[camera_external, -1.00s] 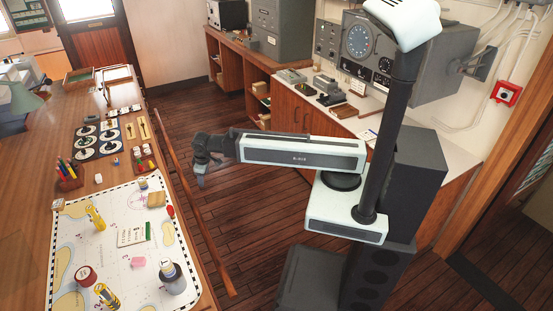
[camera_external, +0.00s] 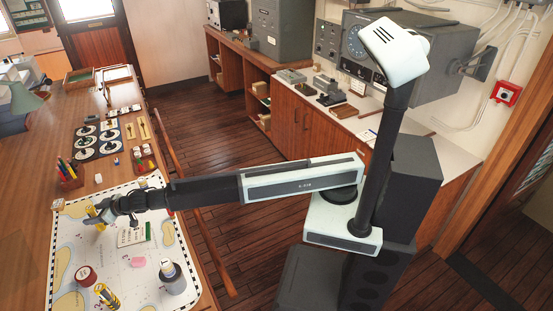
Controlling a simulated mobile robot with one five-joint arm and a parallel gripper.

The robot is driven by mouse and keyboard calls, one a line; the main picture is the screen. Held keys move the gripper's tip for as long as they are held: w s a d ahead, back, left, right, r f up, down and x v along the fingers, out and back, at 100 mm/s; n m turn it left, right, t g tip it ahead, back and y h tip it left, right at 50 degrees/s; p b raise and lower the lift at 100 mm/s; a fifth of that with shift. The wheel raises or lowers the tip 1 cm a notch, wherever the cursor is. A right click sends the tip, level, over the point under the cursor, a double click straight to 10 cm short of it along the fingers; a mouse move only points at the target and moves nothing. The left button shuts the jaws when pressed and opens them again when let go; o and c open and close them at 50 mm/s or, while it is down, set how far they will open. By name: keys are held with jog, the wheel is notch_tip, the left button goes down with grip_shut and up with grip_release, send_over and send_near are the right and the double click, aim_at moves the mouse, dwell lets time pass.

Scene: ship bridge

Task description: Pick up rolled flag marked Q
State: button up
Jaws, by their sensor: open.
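A yellow rolled flag (camera_external: 90,209) lies on the white chart (camera_external: 62,292) at its left side, partly hidden by my gripper (camera_external: 95,215). My gripper is open, with its jaws at this roll; I cannot tell whether they touch it. A second yellow roll (camera_external: 107,297) with dark bands lies near the chart's front edge, clear of my gripper. The letters on both rolls are too small to read, so I cannot tell which is marked Q.
A pencil holder (camera_external: 68,175) stands behind the chart. A wooden rail (camera_external: 200,220) runs along the table's right edge.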

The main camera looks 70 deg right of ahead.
jog(key=x, duration=0.1)
jog(key=b+x, duration=0.1)
jog(key=x, duration=0.1)
jog(key=b+x, duration=0.1)
jog(key=x, duration=0.1)
jog(key=shift+w+d, duration=0.15)
jog(key=shift+d, duration=0.15)
jog(key=shift+c, duration=1.2)
grip_shut()
jog(key=shift+r+p, duration=0.5)
jog(key=shift+p, duration=0.1)
jog(key=d+f+p+v, duration=0.1)
jog(key=p+v, duration=0.1)
jog(key=v, duration=0.6)
jog(key=d+f+p+v, duration=0.1)
jog(key=d+p+v, duration=0.1)
jog(key=v, duration=0.6)
jog(key=shift+d, duration=0.25)
